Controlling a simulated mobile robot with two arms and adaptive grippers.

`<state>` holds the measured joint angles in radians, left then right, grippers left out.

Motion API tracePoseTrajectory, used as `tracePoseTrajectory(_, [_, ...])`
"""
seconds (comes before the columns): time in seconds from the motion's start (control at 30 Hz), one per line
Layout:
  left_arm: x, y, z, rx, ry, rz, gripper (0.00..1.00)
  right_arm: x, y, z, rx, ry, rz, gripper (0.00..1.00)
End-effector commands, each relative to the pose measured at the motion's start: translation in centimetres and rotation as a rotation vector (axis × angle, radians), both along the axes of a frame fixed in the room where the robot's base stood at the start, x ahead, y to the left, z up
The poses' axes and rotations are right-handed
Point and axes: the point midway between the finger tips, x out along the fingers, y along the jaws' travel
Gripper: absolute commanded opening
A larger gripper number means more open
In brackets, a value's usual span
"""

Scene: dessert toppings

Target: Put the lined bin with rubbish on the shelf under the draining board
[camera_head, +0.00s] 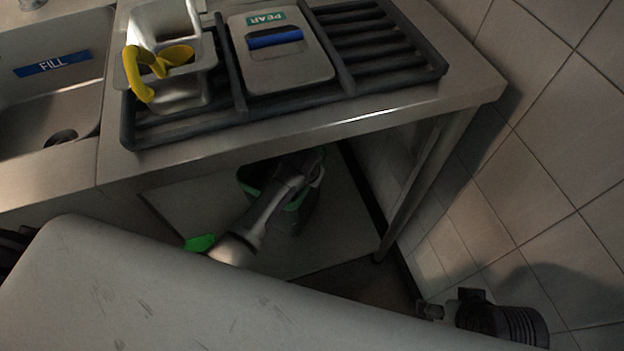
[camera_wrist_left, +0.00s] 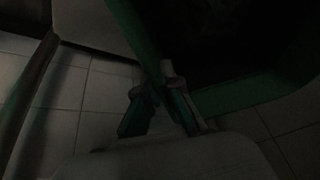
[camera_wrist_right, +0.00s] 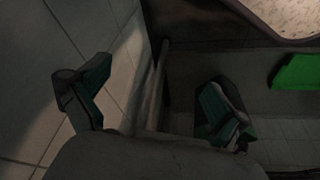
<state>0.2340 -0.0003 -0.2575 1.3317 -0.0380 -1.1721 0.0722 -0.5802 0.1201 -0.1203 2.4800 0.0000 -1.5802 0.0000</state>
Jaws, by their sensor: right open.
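The bin (camera_head: 292,217) is dark with a green rim and stands out under the draining board (camera_head: 480,88) in the head view. In the left wrist view its green rim (camera_wrist_left: 245,95) and dark inside fill the upper right; the liner and rubbish are too dark to make out. My left gripper (camera_wrist_left: 160,105) has its fingers close together on either side of the rim's near corner. The pale shelf (camera_head: 195,205) shows around the bin; I cannot tell whether the bin touches it. My right gripper (camera_wrist_right: 150,105) is open and empty, low at the right, apart from the bin.
A table leg (camera_head: 420,195) stands right of the bin, near the tiled wall (camera_head: 550,130). A bright green piece (camera_head: 200,243) lies left of my arm.

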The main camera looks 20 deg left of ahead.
Motion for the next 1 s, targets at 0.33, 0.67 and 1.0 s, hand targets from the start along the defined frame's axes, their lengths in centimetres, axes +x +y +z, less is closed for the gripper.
tracePoseTrajectory(0.33, [0.2, 0.0, 0.0, 0.002, -0.005, -0.001, 0.0, 0.0, 0.0, 0.0, 0.0, 0.0, 0.0, 1.0])
tracePoseTrajectory(0.67, [0.0, 0.0, -0.1, 0.0, -0.001, 0.0, 0.31, 0.0, 0.0, 0.0, 0.0, 0.001, 0.0, 1.0])
tracePoseTrajectory(1.0, [-0.5, 0.0, 1.8, -0.001, -0.003, 0.0, 0.31, 0.6, 0.1, -1.2, 0.0, 0.011, 0.0, 1.0])
